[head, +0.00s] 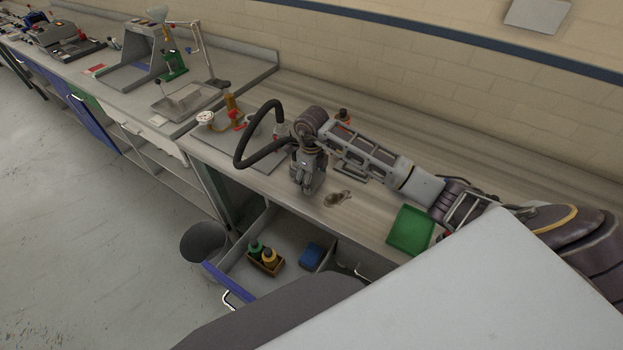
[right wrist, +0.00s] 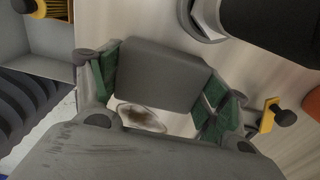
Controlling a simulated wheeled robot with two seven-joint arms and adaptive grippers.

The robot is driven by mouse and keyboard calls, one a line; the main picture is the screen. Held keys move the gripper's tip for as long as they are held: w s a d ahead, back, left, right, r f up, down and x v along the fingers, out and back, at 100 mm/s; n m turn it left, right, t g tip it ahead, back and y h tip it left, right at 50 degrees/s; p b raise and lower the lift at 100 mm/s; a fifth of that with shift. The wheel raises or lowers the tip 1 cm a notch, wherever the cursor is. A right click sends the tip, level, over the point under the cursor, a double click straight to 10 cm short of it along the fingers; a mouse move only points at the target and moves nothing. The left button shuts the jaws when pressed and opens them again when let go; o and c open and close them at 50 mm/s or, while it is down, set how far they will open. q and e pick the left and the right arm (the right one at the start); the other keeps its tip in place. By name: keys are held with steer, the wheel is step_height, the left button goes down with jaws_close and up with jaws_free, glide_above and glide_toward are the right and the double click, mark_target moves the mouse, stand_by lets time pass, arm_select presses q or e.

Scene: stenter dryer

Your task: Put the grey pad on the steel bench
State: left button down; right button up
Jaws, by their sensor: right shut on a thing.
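My right gripper (head: 309,188) points down over the pale bench top (head: 372,212), which I take to be the steel bench, near its front edge. In the right wrist view my right gripper (right wrist: 165,88) has its green-lined fingers on both sides of the grey pad (right wrist: 160,72), shut on it. The pad is a flat grey block with rounded corners. In the head view it is hidden or too small to make out. Whether it touches the bench I cannot tell. My left gripper is not in view.
A brownish, pale-rimmed patch (head: 337,199) lies on the bench beside the gripper; it also shows in the right wrist view (right wrist: 141,117). A green tray (head: 410,230) is to the right. An open drawer (head: 285,280) holds bottles and a blue item. A grey bin (head: 205,242) stands left.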

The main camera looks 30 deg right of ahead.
steer(key=shift+f, duration=0.35)
steer(key=shift+f, duration=0.15)
steer(key=o, duration=0.9)
steer(key=shift+o, duration=0.2)
steer(key=shift+r, duration=0.2)
steer(key=shift+r, duration=0.35)
step_height(320, 180, up, 11)
steer(key=b, duration=0.2)
steer(key=shift+r, duration=0.1)
